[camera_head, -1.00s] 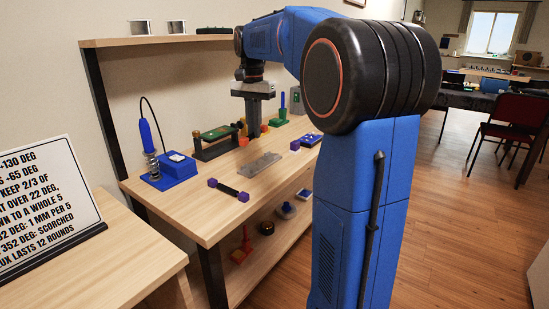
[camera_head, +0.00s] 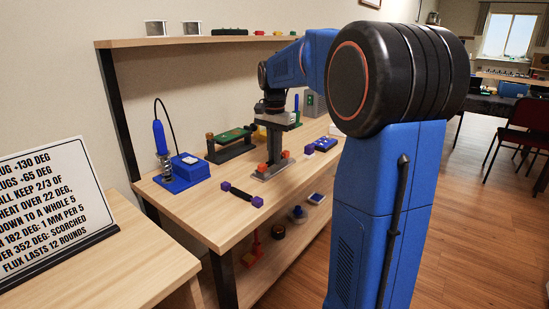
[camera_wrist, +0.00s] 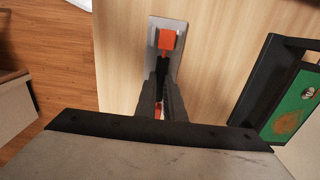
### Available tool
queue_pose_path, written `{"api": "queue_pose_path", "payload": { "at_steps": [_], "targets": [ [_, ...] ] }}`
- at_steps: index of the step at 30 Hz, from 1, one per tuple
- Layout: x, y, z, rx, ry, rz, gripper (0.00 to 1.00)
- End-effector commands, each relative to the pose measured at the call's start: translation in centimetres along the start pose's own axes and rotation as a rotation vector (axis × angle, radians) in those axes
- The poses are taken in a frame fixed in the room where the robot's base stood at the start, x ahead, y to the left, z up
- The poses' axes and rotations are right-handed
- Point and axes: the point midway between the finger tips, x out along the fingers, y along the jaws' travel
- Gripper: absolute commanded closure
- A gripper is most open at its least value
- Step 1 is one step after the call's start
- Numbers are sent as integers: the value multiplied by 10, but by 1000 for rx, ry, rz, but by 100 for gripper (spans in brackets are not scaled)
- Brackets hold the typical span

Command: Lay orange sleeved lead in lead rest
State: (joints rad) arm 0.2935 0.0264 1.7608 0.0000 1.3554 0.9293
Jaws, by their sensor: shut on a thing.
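The orange sleeved lead, dark with orange ends, is in my gripper (camera_head: 275,157). Its orange ends (camera_head: 287,154) stick out either side of the fingers in the head view. In the wrist view my gripper (camera_wrist: 161,95) is shut on the lead's dark middle, with one orange end (camera_wrist: 167,41) beyond the fingers and a bit of the other near the palm. The grey lead rest (camera_head: 266,173) lies on the bench right under the lead. Its far end (camera_wrist: 178,62) shows around the orange end in the wrist view. I cannot tell whether lead and rest touch.
A purple-ended lead (camera_head: 241,195) lies on the bench in front of the rest. A blue soldering station (camera_head: 184,173) stands left; a green board in a dark holder (camera_head: 233,139) is behind. A blue device (camera_head: 324,145) is to the right.

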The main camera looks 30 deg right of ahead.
Motion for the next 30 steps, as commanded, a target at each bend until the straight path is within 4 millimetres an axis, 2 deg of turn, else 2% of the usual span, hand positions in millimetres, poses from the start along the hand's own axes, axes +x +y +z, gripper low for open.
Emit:
{"api": "queue_pose_path", "payload": {
  "at_steps": [3, 14, 15, 16, 17, 26, 30],
  "targets": [
    [10, 0, 0, 0, 0, 0, 100],
    [13, 0, 0, 0, 0, 0, 100],
    [13, 0, 0, 0, 1, -1, 82],
    [13, 0, 0, 0, 1, -1, 75],
    [13, 0, 0, 0, 0, -1, 73],
    [12, 0, 0, 0, 1, -1, 73],
    [1, -1, 0, 0, 2, -3, 73]
  ]
}}
